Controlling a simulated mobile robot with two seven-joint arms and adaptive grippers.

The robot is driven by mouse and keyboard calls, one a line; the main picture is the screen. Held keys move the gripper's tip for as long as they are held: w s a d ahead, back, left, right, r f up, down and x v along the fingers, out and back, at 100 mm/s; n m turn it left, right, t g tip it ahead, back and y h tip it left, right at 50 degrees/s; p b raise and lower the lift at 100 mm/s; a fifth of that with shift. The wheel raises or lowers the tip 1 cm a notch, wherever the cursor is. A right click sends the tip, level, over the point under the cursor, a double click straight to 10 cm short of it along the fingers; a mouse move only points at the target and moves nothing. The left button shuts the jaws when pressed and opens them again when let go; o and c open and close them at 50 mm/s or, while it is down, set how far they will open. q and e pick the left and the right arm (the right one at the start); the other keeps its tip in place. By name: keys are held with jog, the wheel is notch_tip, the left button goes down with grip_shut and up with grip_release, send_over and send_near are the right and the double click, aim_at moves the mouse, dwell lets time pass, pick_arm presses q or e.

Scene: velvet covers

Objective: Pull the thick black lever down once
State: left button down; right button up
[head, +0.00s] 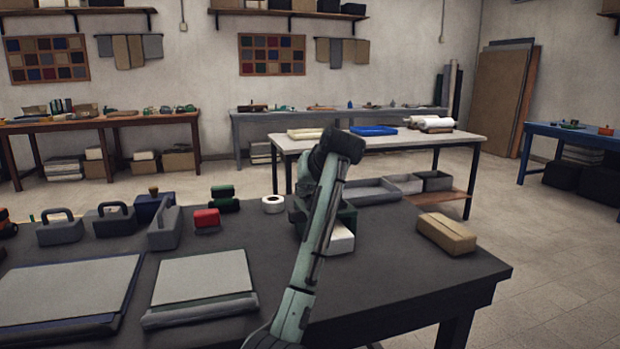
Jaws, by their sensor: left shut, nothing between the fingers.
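A dark green machine (345,214) stands on the dark workbench, right of the middle, with a pale block (341,238) at its front. My left arm rises from the bottom of the head view and crosses in front of the machine, hiding much of it. My left gripper (304,188) hangs below the dark wrist joint, close to the machine's upper left side; it is shut and empty. Its fingertips are largely hidden, and I cannot tell whether they touch the machine. I cannot make out the thick black lever apart from the dark arm parts. My right gripper is not in view.
A cardboard-coloured box (446,234) lies to the right. A white tape roll (272,204), a red block (207,218) and several grey handled tools (165,229) stand to the left. Two flat grey pads (204,279) lie in front.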

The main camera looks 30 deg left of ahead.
aim_at(297, 217)
pick_arm(q)
jog(key=shift+s+d+f, duration=0.2)
jog(key=shift+s+f, duration=0.05)
jog(key=shift+f, duration=0.3)
jog(key=shift+s+d+f, duration=0.15)
jog(key=shift+s+f, duration=0.1)
jog(key=shift+f, duration=0.25)
jog(key=shift+s+d+f, duration=0.1)
jog(key=shift+s+f, duration=0.05)
jog(key=shift+f, duration=0.25)
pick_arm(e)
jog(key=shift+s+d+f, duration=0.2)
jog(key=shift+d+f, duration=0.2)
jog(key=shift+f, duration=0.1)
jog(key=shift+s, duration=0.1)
